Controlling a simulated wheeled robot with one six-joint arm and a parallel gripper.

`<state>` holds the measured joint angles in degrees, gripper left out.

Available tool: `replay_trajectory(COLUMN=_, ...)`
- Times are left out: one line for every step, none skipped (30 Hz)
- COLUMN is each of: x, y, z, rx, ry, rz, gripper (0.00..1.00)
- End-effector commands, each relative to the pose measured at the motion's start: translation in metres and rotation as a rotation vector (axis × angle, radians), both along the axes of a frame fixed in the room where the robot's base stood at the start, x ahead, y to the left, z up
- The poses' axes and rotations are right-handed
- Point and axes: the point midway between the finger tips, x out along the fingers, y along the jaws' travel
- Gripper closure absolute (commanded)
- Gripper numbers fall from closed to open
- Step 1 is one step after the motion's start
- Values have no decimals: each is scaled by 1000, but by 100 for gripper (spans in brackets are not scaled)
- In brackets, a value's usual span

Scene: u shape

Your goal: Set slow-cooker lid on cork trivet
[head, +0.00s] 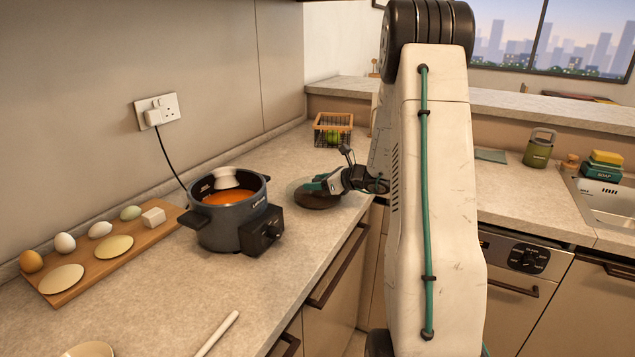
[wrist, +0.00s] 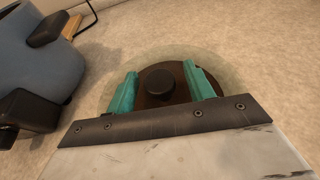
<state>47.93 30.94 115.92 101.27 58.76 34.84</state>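The slow-cooker lid (wrist: 157,84) is a see-through disc with a dark round knob, below my gripper in the wrist view. A dark brown disc, seemingly the cork trivet (wrist: 178,72), shows beneath the glass, and the lid's pale rim reaches past it. In the head view the lid and trivet (head: 318,201) lie together on the counter, right of the slow cooker (head: 218,222), which is uncovered and holds orange soup. My gripper (wrist: 159,72) is open, its teal fingers either side of the knob with a gap on each side. It also shows in the head view (head: 318,184).
A wooden board (head: 92,262) with eggs and pale discs lies left of the cooker. A wire basket (head: 333,130) stands behind the lid. The cooker's cord runs to a wall socket (head: 158,111). The counter's front edge is close to the lid.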

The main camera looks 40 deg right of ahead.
Motion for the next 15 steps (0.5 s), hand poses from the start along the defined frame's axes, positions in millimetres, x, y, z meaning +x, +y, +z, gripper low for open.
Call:
replay_trajectory(x=0, y=0, z=0, rx=0, ry=0, rz=0, gripper=48)
replay_trajectory(x=0, y=0, z=0, rx=0, ry=0, rz=0, gripper=48)
replay_trajectory(x=0, y=0, z=0, rx=0, ry=0, rz=0, gripper=48)
replay_trajectory(x=0, y=0, z=0, rx=0, ry=0, rz=0, gripper=48)
replay_trajectory(x=0, y=0, z=0, rx=0, ry=0, rz=0, gripper=48)
replay_trajectory(x=0, y=0, z=0, rx=0, ry=0, rz=0, gripper=48)
replay_trajectory(x=0, y=0, z=1, rx=0, ry=0, rz=0, gripper=48)
replay_trajectory(x=0, y=0, z=1, rx=-1, ry=0, rz=0, gripper=48)
replay_trajectory(x=0, y=0, z=3, rx=-2, ry=0, rz=1, gripper=48)
replay_trajectory(x=-1, y=0, z=4, rx=-2, ry=0, rz=1, gripper=48)
replay_trajectory(x=-4, y=-2, z=5, rx=-1, ry=0, rz=-1, gripper=48)
replay_trajectory(x=-9, y=-3, z=7, rx=-2, ry=-1, rz=-2, gripper=48)
replay_trajectory(x=-14, y=-5, z=9, rx=-2, ry=-1, rz=-3, gripper=48)
replay_trajectory(x=-18, y=-6, z=11, rx=-2, ry=-2, rz=-3, gripper=48)
replay_trajectory(x=-26, y=-8, z=14, rx=-2, ry=-1, rz=-2, gripper=48)
